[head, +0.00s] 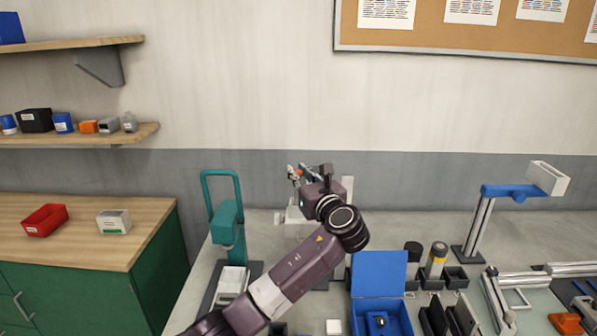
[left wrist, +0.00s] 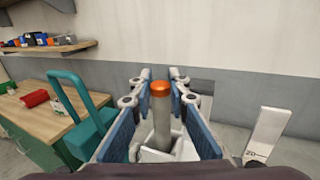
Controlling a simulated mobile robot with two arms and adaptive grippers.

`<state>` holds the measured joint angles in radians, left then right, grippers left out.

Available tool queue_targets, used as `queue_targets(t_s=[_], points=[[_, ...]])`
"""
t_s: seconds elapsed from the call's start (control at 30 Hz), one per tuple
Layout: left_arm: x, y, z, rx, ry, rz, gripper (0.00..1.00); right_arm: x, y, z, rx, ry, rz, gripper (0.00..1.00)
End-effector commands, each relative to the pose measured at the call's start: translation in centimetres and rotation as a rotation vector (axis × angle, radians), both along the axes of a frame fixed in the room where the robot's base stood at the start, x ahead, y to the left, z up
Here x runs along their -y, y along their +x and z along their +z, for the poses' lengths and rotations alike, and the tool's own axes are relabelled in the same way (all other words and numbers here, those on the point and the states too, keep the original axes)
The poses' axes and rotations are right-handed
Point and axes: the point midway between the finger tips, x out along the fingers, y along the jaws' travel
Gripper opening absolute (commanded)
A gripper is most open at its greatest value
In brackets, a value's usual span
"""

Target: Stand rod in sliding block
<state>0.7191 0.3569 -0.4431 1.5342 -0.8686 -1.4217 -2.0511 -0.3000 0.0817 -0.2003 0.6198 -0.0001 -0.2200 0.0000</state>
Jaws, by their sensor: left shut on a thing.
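My left gripper (head: 297,172) reaches over the back of the bench. In the left wrist view its two blue-padded fingers (left wrist: 158,112) are shut on the rod (left wrist: 162,118), a grey cylinder with an orange top. The rod points roughly upright. A pale block (left wrist: 150,152) shows around the rod's lower end; it seems to be the sliding block. A white block-like piece also shows below the gripper in the head view (head: 294,214). I cannot tell whether the rod's foot is inside the block or just above it. My right gripper is not in view.
A teal press (head: 228,222) stands left of my arm, close to it. An open blue box (head: 379,276), dark holders with cylinders (head: 438,258) and a blue-topped stand (head: 505,191) are to the right. A wooden-topped green cabinet (head: 85,217) is at far left.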

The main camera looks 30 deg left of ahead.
Motion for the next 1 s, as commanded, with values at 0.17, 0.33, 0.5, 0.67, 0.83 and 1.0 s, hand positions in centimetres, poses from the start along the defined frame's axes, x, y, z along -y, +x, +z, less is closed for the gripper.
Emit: queue_targets(t_s=[0.17, 0.33, 0.5, 0.67, 0.83, 1.0], points=[[0.0, 0.0, -0.1, 0.001, 0.001, 0.0, 0.23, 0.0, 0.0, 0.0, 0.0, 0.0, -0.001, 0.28], [0.0, 0.0, -0.1, 0.0, 0.0, 0.0, 0.23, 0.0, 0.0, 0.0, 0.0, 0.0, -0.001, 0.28], [0.4, -0.2, 0.0, -0.001, 0.001, -0.001, 0.23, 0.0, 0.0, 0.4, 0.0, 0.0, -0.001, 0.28], [1.4, -0.9, 0.1, -0.001, -0.001, -0.002, 0.23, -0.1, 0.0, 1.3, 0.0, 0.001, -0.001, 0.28], [2.5, -1.7, 0.1, 0.0, -0.001, -0.002, 0.23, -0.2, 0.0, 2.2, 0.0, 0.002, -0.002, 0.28], [3.7, -2.5, 0.1, -0.001, 0.001, -0.002, 0.23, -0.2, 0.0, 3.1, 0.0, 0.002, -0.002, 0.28]])
